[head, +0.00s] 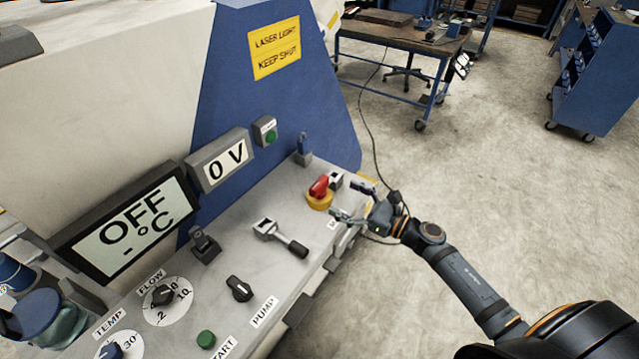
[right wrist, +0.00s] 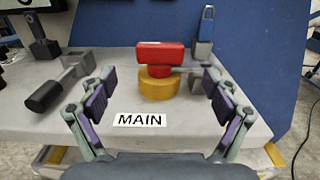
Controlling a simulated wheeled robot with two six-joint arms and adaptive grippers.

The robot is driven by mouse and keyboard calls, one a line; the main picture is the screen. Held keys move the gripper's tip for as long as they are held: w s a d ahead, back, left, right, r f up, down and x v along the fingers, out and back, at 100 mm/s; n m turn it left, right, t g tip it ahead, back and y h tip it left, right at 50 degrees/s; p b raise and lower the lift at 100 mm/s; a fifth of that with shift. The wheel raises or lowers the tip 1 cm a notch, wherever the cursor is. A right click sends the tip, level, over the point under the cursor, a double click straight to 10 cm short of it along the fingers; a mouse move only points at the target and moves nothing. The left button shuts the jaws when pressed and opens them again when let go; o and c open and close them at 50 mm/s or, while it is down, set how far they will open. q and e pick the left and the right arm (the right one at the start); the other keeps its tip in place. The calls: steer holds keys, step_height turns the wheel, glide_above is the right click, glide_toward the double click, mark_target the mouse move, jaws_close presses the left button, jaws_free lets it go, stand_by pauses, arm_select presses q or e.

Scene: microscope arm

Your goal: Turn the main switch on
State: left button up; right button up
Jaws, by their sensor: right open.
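The main switch (head: 319,190) is a red handle on a yellow round base at the right end of the grey control panel. In the right wrist view the red handle (right wrist: 162,56) lies crosswise above the yellow base (right wrist: 160,85), behind the "MAIN" label (right wrist: 139,119). My right gripper (head: 354,198) is open and empty, beside the switch at the panel's right edge. In the right wrist view its two fingers (right wrist: 158,100) stand left and right of the switch, nearer the camera, with no contact visible. The displays (head: 128,229) read "OFF" and "0 V" (head: 226,162). My left gripper is out of view.
A lever with a dark grip (head: 283,239) lies on the panel left of the switch. Black knobs and green buttons (head: 206,339) are farther left. A blue sloped wall (head: 265,110) rises behind. Open floor lies to the right.

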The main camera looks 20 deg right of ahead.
mark_target(323, 187)
steer(key=p+x, duration=0.2)
steer(key=x, duration=0.5)
steer(key=shift+w+a+r+p, duration=0.1)
steer(key=shift+w+a+p, duration=0.2)
steer(key=shift+p, duration=0.1)
steer(key=shift+w+a, duration=0.1)
steer(key=shift+w, duration=0.1)
steer(key=c, duration=1.7)
steer(key=shift+w, duration=0.15)
